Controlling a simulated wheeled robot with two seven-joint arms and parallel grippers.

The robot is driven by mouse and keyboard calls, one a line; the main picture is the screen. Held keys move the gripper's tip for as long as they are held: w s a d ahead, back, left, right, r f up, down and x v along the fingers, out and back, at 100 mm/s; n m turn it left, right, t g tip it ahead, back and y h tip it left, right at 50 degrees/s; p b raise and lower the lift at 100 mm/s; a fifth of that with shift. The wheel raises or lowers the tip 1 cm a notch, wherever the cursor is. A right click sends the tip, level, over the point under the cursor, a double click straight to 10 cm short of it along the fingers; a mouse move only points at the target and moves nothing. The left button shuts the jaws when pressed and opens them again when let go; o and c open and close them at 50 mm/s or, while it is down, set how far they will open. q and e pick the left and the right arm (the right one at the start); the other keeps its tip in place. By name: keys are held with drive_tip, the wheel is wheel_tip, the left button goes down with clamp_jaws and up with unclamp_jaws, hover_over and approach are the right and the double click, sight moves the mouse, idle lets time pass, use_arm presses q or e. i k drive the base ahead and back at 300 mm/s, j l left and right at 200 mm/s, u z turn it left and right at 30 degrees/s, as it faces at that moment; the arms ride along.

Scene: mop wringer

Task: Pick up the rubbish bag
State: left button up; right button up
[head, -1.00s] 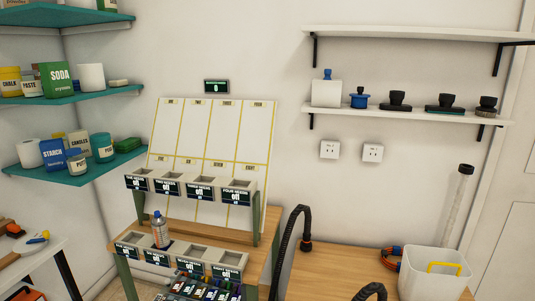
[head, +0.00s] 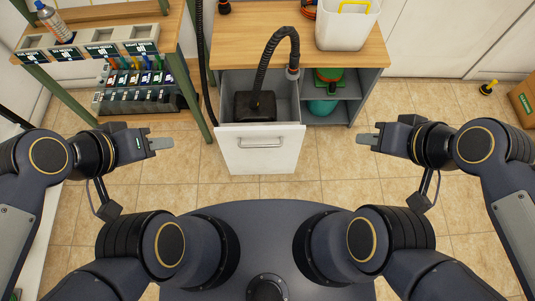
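I cannot make out a thing that is clearly a rubbish bag. A dark, squarish item (head: 255,105) lies in the pulled-out drawer (head: 262,150) under the wooden counter, with a black hose (head: 272,50) arching down to it. Whether it is a bag is unclear. My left gripper (head: 170,143) is left of the drawer, above the floor, with nothing visible in it. My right gripper (head: 362,139) is right of the drawer, also with nothing visible in it. Both point inward and are apart from the drawer. The finger gaps are not clear from above.
A white bucket (head: 346,28) stands on the counter (head: 240,45). Open shelves hold a green item (head: 328,77) and a teal one (head: 322,107). A rack with several bottles (head: 140,75) is at left. A cardboard box (head: 524,98) is at far right. The tiled floor before the drawer is clear.

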sight(266, 110)
drive_tip(key=u, duration=0.45)
drive_tip(key=l+u, duration=0.15)
drive_tip(key=u, duration=0.75)
drive_tip(key=l+u, duration=0.15)
drive_tip(key=u, duration=0.25)
drive_tip(key=k+l+u, duration=0.1)
drive_tip(key=l+u, duration=0.25)
drive_tip(key=k+l+u, duration=0.15)
drive_tip(key=l+u, duration=0.2)
drive_tip(key=k+l+u, duration=0.15)
drive_tip(key=l+u, duration=0.2)
drive_tip(key=k+l, duration=0.4)
drive_tip(key=l, duration=0.15)
